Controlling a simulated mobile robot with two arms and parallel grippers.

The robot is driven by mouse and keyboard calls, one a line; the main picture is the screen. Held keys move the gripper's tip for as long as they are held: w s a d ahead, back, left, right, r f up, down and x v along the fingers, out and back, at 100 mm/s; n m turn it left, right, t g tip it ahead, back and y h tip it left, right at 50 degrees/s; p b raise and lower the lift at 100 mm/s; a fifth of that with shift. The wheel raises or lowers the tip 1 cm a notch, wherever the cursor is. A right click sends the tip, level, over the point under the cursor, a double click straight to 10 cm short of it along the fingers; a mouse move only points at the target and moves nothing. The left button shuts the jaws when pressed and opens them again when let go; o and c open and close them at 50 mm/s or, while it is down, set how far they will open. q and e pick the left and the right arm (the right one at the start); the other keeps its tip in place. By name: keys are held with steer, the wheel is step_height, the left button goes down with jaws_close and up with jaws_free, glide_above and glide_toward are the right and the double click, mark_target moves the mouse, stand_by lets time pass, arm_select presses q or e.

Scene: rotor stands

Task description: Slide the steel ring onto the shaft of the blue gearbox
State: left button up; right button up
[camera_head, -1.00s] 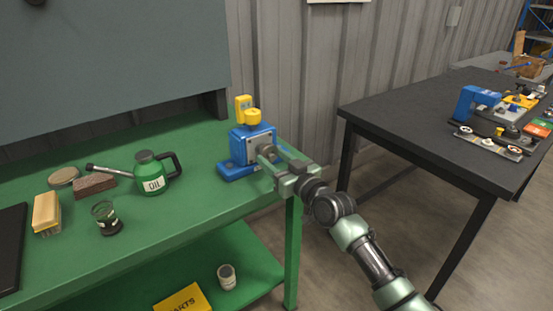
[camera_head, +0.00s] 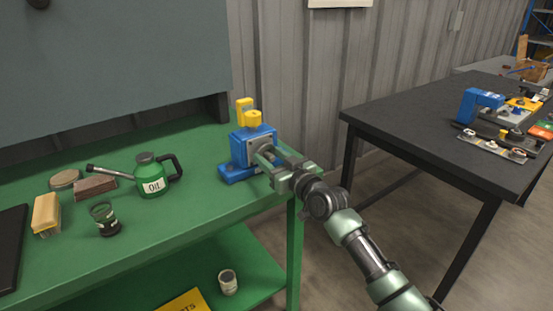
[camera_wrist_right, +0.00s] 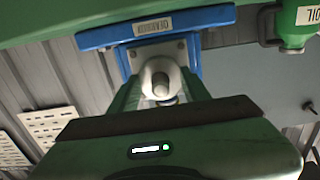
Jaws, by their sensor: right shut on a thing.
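The blue gearbox (camera_head: 239,152) stands on the green bench near its right end, with a grey front plate and yellow parts on top. My right gripper (camera_head: 265,154) is at its front, fingers pointing at the plate. In the right wrist view, the gripper is shut on the steel ring (camera_wrist_right: 148,72), held between the fingers in front of the gearbox plate (camera_wrist_right: 181,50). The round end of the shaft (camera_wrist_right: 161,91) shows within the ring's opening, so the ring appears to be around the shaft. Whether it touches the plate is hidden. My left gripper is not in view.
A dark table (camera_head: 410,120) with a blue device (camera_head: 477,102) stands at right, across a gap.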

steer(key=shift+w+d+r, duration=0.15)
steer(key=shift+w, duration=0.05)
steer(key=shift+c, duration=0.6)
steer(key=shift+f+b, duration=0.3)
steer(key=shift+b, duration=0.2)
stand_by(1.1)
steer(key=shift+s+p, duration=0.2)
steer(key=shift+p, duration=0.1)
steer(key=shift+f, duration=0.1)
